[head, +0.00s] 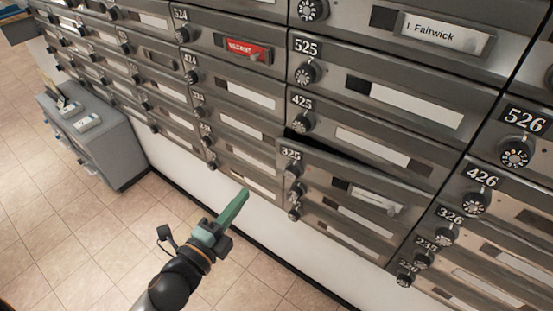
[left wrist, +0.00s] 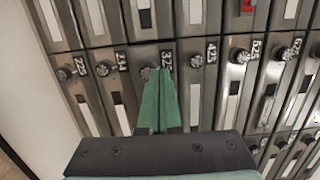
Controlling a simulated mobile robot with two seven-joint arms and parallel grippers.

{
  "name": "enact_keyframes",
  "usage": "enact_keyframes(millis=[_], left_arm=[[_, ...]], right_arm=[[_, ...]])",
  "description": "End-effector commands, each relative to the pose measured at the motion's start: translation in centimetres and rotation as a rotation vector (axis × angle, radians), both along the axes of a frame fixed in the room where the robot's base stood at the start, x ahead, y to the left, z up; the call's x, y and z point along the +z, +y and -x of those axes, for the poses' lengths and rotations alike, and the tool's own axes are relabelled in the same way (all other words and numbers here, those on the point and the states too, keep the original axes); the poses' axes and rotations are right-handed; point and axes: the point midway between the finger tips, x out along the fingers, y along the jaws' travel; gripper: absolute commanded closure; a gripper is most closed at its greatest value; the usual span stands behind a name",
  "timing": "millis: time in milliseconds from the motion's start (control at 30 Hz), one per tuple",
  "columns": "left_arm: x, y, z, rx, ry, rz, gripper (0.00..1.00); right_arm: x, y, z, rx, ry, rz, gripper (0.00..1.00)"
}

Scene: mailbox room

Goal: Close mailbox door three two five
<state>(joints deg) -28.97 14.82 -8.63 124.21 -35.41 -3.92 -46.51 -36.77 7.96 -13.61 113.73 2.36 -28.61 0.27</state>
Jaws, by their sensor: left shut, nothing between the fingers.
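Mailbox door 325 (head: 335,178) is a grey metal door with a round dial, a dark window and a white label strip. It stands slightly ajar, with a dark gap along its top edge below door 425 (head: 375,145). My left gripper (head: 243,194) has green fingers, shut and empty, in front of the wall to the lower left of door 325 and apart from it in the head view. In the left wrist view the shut fingers (left wrist: 158,80) overlap door 325 (left wrist: 164,60) and hide much of it; contact cannot be told. My right gripper is not in view.
Rows of other mailbox doors, such as 525 (head: 385,90) and 426 (head: 500,205), surround it and look shut; their dials stick out. A grey cabinet (head: 105,145) stands against the wall at left. The tiled floor (head: 90,240) is clear around my arm.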

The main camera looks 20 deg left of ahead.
Motion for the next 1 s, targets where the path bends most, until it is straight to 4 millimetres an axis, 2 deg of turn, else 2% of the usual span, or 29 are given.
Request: enact_keyframes(millis=[700,1000], left_arm=[[0.0,-2.4,-10.7,0.001,0.001,0.006,1.0],[-0.1,-2.9,-13.0,0.0,0.005,0.007,1.0]], right_arm=[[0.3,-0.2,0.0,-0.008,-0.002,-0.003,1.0],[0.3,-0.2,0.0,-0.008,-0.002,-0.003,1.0]])
